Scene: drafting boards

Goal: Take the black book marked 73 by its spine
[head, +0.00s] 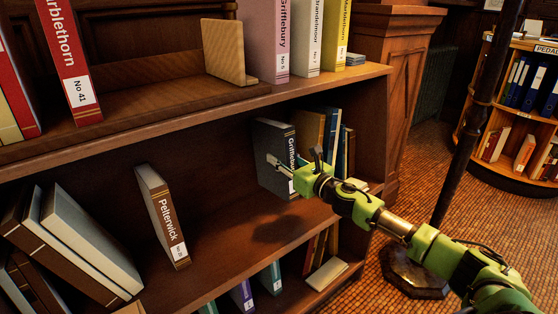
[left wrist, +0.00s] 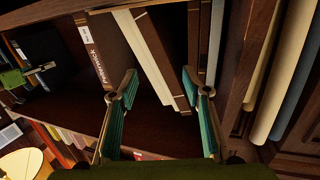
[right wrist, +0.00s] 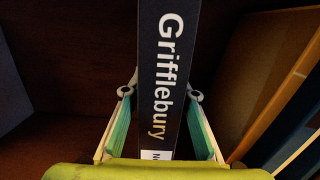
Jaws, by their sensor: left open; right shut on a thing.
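A black book with "Grifflebury" in white on its spine (right wrist: 158,75) stands upright on the middle shelf, and it also shows in the head view (head: 270,145). Its number label is mostly hidden behind my gripper; I cannot read a 73. My right gripper (right wrist: 161,94) is shut on the book's spine, one finger on each side, and it also shows in the head view (head: 294,160). My left gripper (left wrist: 164,91) is open and empty in the left wrist view, in front of leaning brown-spined books (left wrist: 160,60). It is out of the head view.
A brown Pelterwick book (head: 163,220) stands alone to the left on the same shelf. Brown and blue books (head: 330,135) stand close on the right of the black book. The upper shelf edge (head: 200,118) runs above. Bare shelf lies between Pelterwick and the black book.

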